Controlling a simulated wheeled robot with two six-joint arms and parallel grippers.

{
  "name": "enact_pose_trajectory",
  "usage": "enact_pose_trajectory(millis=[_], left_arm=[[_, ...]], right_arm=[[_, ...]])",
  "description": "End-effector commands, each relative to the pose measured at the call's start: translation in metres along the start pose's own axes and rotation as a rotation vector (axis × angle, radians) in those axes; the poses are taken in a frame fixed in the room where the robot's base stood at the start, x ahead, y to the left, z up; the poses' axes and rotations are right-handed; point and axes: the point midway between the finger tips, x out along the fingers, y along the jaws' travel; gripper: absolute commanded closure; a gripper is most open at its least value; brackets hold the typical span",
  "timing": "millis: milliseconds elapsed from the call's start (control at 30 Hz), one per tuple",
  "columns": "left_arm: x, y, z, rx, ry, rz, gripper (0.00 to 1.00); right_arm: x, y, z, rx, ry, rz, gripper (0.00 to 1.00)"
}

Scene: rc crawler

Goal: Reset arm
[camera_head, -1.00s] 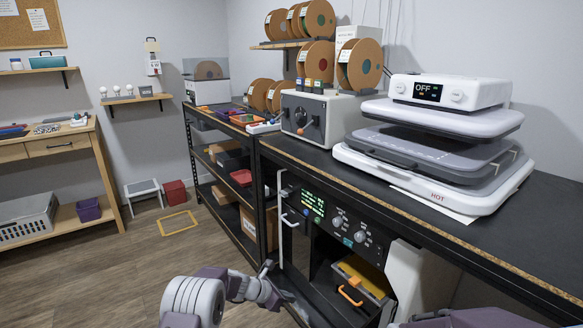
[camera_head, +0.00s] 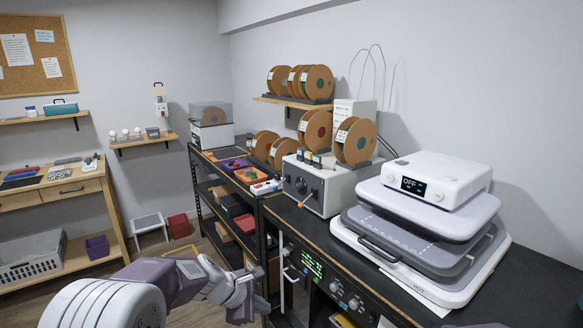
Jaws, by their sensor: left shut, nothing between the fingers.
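My left arm comes in from the lower left. Its left gripper (camera_head: 262,288) is shut and empty, in front of the black bench beside the oven-like unit with a green display (camera_head: 312,264). No object is between its fingers. My right gripper is not in view; only a small purple-grey piece of my body shows at the bottom right edge.
A white heat press (camera_head: 440,180) reading OFF stands on the black bench (camera_head: 530,285). A grey control box (camera_head: 315,186) and filament spools (camera_head: 318,83) are behind it. A shelf rack (camera_head: 212,205) stands left; a wooden table (camera_head: 60,195) is at far left.

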Motion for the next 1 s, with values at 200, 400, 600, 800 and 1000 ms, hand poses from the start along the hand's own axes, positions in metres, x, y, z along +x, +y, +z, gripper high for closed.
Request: enact_pose_trajectory(millis=[200, 400, 600, 800, 1000], left_arm=[[-0.128, -0.107, -0.023, 0.763, 0.168, -0.277, 1.00], [-0.137, -0.197, -0.071, 1.372, 0.099, -0.574, 1.00], [-0.137, -0.192, -0.074, 1.536, 0.068, -0.593, 1.00], [-0.137, -0.192, -0.073, 1.534, 0.069, -0.592, 1.00], [-0.137, -0.192, -0.073, 1.532, 0.069, -0.591, 1.00]], right_arm=[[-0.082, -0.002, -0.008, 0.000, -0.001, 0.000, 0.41], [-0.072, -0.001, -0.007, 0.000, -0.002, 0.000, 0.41], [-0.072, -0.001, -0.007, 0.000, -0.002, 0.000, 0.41], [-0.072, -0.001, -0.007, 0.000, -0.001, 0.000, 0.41], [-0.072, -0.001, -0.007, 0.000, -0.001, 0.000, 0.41]])
